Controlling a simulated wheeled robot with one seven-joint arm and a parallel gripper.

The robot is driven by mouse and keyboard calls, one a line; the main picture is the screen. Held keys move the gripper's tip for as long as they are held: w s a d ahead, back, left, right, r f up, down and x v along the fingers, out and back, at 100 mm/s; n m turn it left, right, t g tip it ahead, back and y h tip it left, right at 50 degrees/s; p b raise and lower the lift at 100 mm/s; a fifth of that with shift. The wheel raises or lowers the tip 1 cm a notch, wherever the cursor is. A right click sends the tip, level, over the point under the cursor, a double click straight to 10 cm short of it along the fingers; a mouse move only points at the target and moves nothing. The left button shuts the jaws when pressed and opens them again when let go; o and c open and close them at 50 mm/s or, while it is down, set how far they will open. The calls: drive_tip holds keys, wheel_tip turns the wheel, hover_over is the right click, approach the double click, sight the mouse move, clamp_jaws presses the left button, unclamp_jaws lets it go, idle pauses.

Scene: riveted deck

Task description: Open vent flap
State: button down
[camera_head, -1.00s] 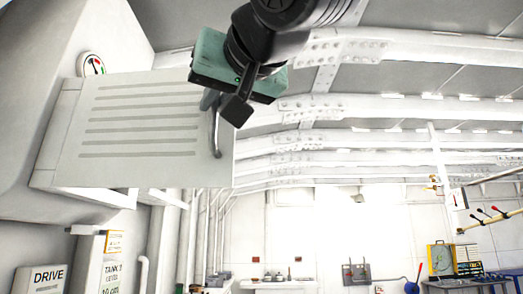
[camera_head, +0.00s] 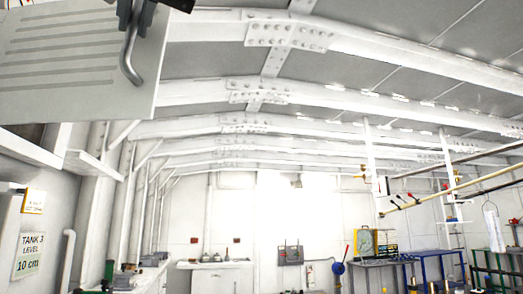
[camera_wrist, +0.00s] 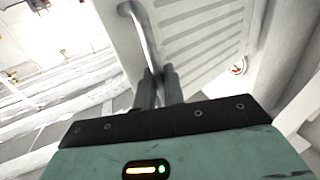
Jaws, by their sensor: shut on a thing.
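The vent flap (camera_head: 75,70) is a pale grey slotted panel at the upper left of the head view, cut off by the picture's top and left edges. It also shows in the wrist view (camera_wrist: 200,30). A curved metal handle (camera_head: 130,55) stands along its right side, and it also shows in the wrist view (camera_wrist: 142,30). My gripper (camera_head: 133,18) is at the handle's upper end, mostly beyond the top edge. In the wrist view its two dark fingers (camera_wrist: 162,88) are shut on the handle. A dark gap shows below the flap's lower edge in the head view.
White riveted ceiling beams (camera_head: 290,35) run overhead. Pipes and a tank level sign (camera_head: 30,255) stand at the left wall. Blue-framed benches (camera_head: 400,262) stand far off at the right.

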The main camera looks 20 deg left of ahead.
drive_tip(key=shift+s+a, duration=0.15)
drive_tip(key=c, duration=1.6)
unclamp_jaws()
drive_tip(key=shift+a, duration=0.15)
drive_tip(key=shift+c, duration=0.2)
drive_tip(key=shift+d, duration=0.2)
drive_tip(key=shift+s+d, duration=0.2)
drive_tip(key=shift+d, duration=0.05)
drive_tip(key=b+v, duration=0.5)
drive_tip(key=v, duration=1.1)
drive_tip(key=shift+d, duration=0.3)
drive_tip(key=shift+s, duration=0.1)
